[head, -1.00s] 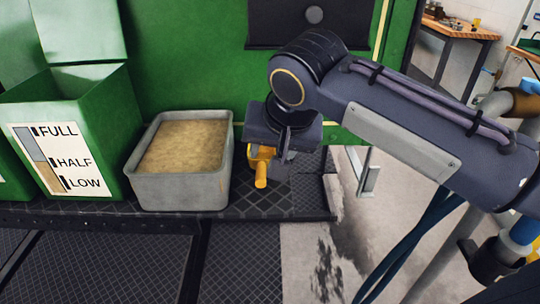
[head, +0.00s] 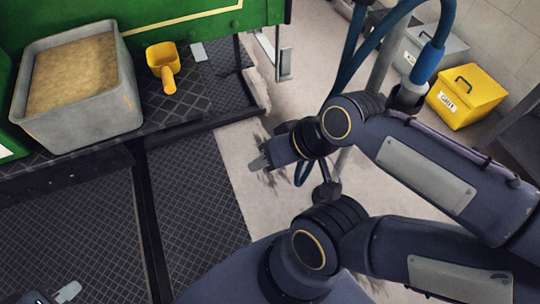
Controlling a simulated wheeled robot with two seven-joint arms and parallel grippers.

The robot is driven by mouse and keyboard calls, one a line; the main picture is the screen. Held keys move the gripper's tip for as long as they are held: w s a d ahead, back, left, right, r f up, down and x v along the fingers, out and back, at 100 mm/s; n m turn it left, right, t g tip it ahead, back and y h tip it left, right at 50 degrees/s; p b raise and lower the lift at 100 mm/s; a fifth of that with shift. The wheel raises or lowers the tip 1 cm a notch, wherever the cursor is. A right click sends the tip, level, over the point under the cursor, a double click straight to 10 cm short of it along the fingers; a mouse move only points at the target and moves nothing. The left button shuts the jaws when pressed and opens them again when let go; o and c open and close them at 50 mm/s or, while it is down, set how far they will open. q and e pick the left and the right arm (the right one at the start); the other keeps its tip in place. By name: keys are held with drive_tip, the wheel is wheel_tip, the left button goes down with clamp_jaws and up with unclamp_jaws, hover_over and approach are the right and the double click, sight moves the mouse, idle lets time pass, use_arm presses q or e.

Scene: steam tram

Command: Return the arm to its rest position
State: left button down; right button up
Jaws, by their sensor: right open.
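My right arm reaches in from the right and bends back on itself. Its gripper (head: 259,163) is open and empty, pointing left over the pale floor, apart from everything around it. Only the tip of my left gripper (head: 66,293) shows at the bottom left corner, and the rest is cut off by the picture's edge. A yellow scoop (head: 167,66) rests on the dark tread-plate ledge, its handle toward me. It stands just right of a grey bin (head: 88,124) filled with sand (head: 75,72).
The green tram side (head: 215,22) runs along the back. The tread-plate ledge (head: 186,112) ends left of my right gripper. A yellow grit box (head: 465,95) and a grey box (head: 432,50) stand at the upper right. The pale floor (head: 240,150) between is clear.

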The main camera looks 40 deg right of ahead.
use_arm(q)
wheel_tip(320, 180, up, 20)
drive_tip(key=p, duration=2)
drive_tip(key=shift+r, duration=0.2)
drive_tip(key=c, duration=2.1)
unclamp_jaws()
drive_tip(key=shift+c, duration=0.2)
